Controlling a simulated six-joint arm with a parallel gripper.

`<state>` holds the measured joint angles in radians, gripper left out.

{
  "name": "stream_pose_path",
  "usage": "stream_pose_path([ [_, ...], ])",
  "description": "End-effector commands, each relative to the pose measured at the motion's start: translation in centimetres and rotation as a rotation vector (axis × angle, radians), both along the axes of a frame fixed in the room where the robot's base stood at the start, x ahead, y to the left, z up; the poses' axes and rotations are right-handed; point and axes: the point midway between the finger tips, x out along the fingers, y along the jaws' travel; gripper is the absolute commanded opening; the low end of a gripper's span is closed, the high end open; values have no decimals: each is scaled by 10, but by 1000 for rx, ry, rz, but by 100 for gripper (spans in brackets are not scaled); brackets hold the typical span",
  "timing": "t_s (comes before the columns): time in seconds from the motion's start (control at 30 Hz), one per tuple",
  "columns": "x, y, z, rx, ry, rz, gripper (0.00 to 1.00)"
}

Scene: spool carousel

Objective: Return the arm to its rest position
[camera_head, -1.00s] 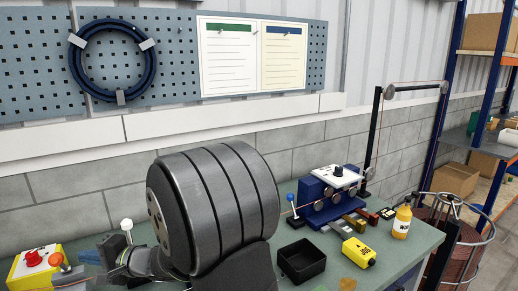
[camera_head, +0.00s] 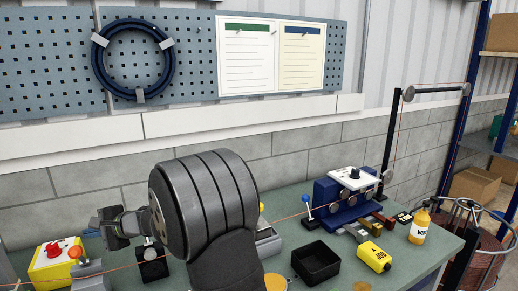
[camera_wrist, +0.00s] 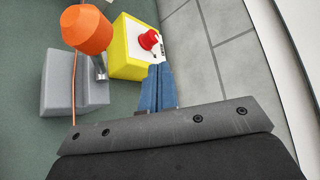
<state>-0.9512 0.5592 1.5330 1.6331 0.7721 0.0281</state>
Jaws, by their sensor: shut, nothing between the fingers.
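My arm stands in the front middle of the head view, and its big dark grey joint hides part of the bench. My gripper shows as a dark block (camera_head: 118,228) out to the left of that joint, above the bench. In the wrist view its blue fingers (camera_wrist: 159,72) are together with nothing between them.
A grey block (camera_wrist: 62,82) with an orange knob (camera_wrist: 88,28) stands beside the yellow box, with copper wire near it. A black tray (camera_head: 316,263), a yellow block (camera_head: 374,257), a bottle (camera_head: 420,226) and a blue roller unit (camera_head: 340,208) stand to the right.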

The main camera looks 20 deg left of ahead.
Motion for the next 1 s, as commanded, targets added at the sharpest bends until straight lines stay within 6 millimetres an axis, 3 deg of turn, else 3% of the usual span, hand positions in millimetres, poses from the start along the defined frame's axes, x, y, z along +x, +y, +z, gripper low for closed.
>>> stream_pose_path([
  [0.67, 17, 19, -12, -212, 205, -11, 0],
  [0.8, 25, -6, 3, -208, 203, -14, 0],
  [1.0, 31, -26, 14, -208, 202, -13, 0],
])
